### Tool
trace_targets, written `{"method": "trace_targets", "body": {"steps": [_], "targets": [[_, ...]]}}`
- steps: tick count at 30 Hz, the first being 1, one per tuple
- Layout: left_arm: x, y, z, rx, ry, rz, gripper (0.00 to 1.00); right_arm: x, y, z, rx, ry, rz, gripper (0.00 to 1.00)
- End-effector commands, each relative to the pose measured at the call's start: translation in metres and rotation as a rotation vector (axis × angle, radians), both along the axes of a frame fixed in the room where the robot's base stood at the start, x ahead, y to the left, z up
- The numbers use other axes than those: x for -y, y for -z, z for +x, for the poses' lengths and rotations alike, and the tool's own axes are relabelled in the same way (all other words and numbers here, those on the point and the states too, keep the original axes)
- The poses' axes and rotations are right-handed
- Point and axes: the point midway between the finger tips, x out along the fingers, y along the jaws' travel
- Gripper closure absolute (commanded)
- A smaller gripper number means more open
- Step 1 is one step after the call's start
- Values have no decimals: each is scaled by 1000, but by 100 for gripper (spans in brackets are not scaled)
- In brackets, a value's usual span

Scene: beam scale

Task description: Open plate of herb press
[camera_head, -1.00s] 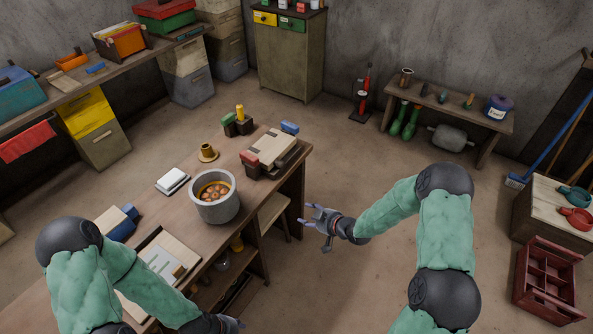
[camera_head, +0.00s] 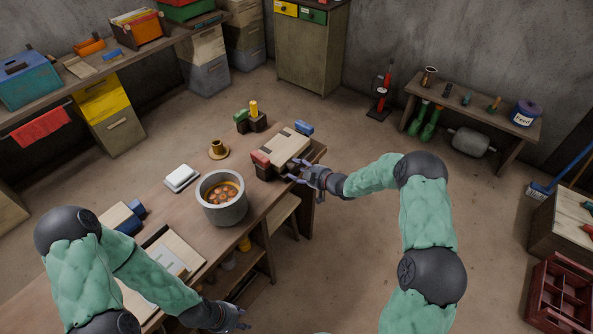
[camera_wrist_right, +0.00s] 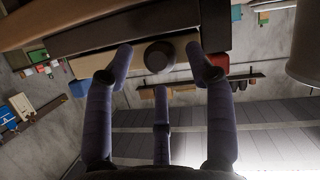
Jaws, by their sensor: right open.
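The herb press (camera_head: 287,146) is a pale wooden block with dark parts and a red end, lying on the workbench's far right corner. In the right wrist view its pale board (camera_wrist_right: 92,64) and dark plate (camera_wrist_right: 170,36) show close up, with a round dark knob (camera_wrist_right: 158,56) on the facing edge. My right gripper (camera_head: 293,172) is at the press's right side. In the right wrist view its open fingers (camera_wrist_right: 160,52) lie either side of the knob, with a gap visible on both sides. My left gripper (camera_head: 238,318) hangs low by the bench's front edge; its finger state is unclear.
On the workbench (camera_head: 165,212) stand a grey pot (camera_head: 222,205) with round pieces in it, a brass cup (camera_head: 218,149), a white block (camera_head: 181,177) and a blue item (camera_head: 304,128) behind the press.

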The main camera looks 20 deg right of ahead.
Motion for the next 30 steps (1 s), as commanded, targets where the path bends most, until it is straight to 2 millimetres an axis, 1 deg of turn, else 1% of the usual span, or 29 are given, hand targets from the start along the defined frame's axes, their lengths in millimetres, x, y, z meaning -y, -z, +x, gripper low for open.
{"method": "trace_targets", "body": {"steps": [3,6,14,15,16,17,18,20,21,26,30], "targets": [[0,2,0,0,0,0,60,-5,4,8,0,0,-1,45],[0,3,0,0,0,0,60,-7,5,11,0,1,-1,45],[0,3,0,1,0,0,60,-7,5,12,0,1,-1,45],[0,3,0,1,0,0,60,-7,5,12,0,1,-1,50],[0,3,0,1,0,0,60,-7,5,12,-1,2,0,59],[0,3,0,1,0,0,60,-7,5,12,0,1,-1,67],[0,3,0,1,0,0,60,-7,5,12,0,1,-1,79],[0,3,0,1,0,0,60,-7,5,12,-1,1,0,96],[0,3,0,1,0,0,60,-7,5,12,-1,1,0,100],[0,2,0,1,0,0,60,-8,6,11,-3,-1,0,100],[0,-2,0,0,0,0,60,-9,2,7,-13,-1,-7,100]]}}
